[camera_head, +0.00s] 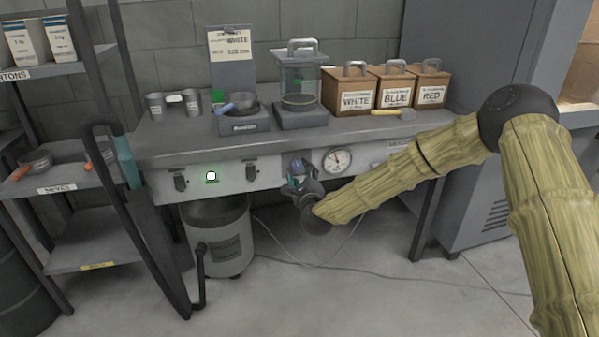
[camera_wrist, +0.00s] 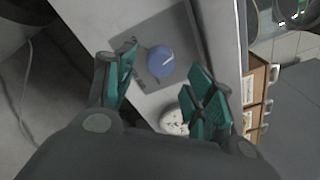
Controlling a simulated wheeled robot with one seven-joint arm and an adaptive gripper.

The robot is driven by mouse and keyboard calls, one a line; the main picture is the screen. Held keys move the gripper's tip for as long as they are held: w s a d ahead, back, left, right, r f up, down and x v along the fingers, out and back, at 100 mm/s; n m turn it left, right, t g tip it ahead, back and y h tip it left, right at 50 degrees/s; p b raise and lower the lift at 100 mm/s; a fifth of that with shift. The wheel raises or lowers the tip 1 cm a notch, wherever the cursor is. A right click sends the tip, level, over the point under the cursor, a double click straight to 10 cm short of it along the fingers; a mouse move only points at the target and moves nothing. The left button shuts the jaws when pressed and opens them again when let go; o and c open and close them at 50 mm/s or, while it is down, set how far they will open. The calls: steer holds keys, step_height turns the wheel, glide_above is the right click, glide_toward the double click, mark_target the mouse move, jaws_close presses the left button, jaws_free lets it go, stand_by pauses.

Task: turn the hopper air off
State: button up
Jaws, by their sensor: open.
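A round blue knob (camera_wrist: 161,61) with a white pointer line sits on a grey plate (camera_wrist: 183,35) on the bench's front panel. The pointer slants toward the upper right in the wrist view. The plate's lettering is too small to read. My gripper (camera_wrist: 164,65) is open, with a teal finger on each side of the knob and no clear contact. In the head view my gripper (camera_head: 297,183) is at the front panel, left of the gauge, and largely hides the knob.
A white round gauge (camera_head: 337,160) is just right of my gripper; it also shows in the wrist view (camera_wrist: 174,122). Wooden boxes (camera_head: 357,92) and a scale (camera_head: 302,115) stand on the bench. A grey bin (camera_head: 219,240) stands below.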

mark_target(298, 165)
steer(key=shift+w+a, duration=0.15)
steer(key=shift+w, duration=0.6)
steer(key=shift+w+a, duration=0.1)
steer(key=shift+w, duration=0.6)
steer(key=c, duration=1)
